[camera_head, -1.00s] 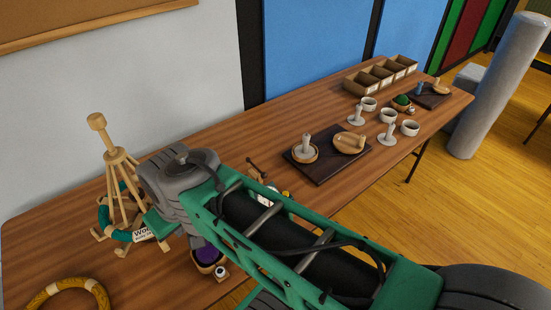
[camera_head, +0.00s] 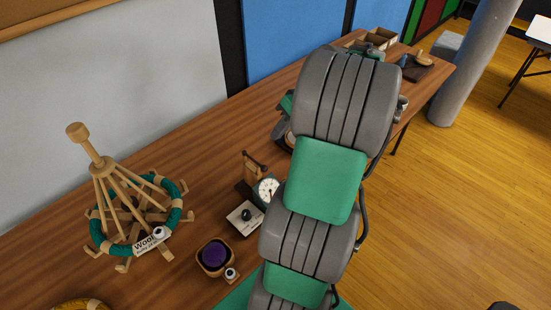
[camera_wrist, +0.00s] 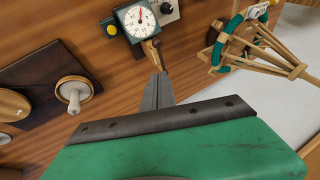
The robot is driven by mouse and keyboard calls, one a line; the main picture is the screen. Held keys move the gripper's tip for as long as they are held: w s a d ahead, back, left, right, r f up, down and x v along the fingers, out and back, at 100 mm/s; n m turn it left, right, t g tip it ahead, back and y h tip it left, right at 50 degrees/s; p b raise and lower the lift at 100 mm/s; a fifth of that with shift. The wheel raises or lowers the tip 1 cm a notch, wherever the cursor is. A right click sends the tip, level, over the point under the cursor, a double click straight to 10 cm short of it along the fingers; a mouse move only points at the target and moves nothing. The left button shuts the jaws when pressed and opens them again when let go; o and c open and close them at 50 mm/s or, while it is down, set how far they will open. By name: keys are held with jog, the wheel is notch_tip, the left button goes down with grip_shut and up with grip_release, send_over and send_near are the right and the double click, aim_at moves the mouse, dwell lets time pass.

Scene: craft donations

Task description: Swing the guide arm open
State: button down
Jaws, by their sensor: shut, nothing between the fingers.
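A yarn-winder device with a white dial (camera_head: 267,190) stands on the table in the head view, left of my arm. A wooden upright piece (camera_head: 252,166) with a thin dark-tipped rod rises behind the dial; it looks like the guide arm. In the wrist view the dial (camera_wrist: 139,20) is at the top and the wooden piece (camera_wrist: 151,48) is just below it. My gripper (camera_wrist: 157,78) is shut and empty, its fingertips close to the wooden piece. I cannot tell whether they touch. My arm hides my gripper's fingers in the head view.
A wooden winder (camera_head: 107,190) with a teal yarn ring stands at left. A bowl of purple wool (camera_head: 214,256) sits in front. A grey box with a black knob (camera_head: 245,216) adjoins the dial. In the wrist view, a dark board (camera_wrist: 45,95) holds spindles. Open wood lies between.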

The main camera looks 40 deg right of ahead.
aim_at(254, 161)
jog(key=s+d+f, duration=0.1)
jog(key=s+d, duration=0.4)
jog(key=w+a+f+t, duration=0.1)
jog(key=w+a+f, duration=0.3)
jog(key=a+f, duration=0.3)
notch_tip(254, 161, down, 3)
jog(key=shift+w+r+p, duration=0.2)
jog(key=shift+w+p, duration=0.1)
jog(key=shift+w, duration=0.05)
jog(key=shift+s, duration=0.1)
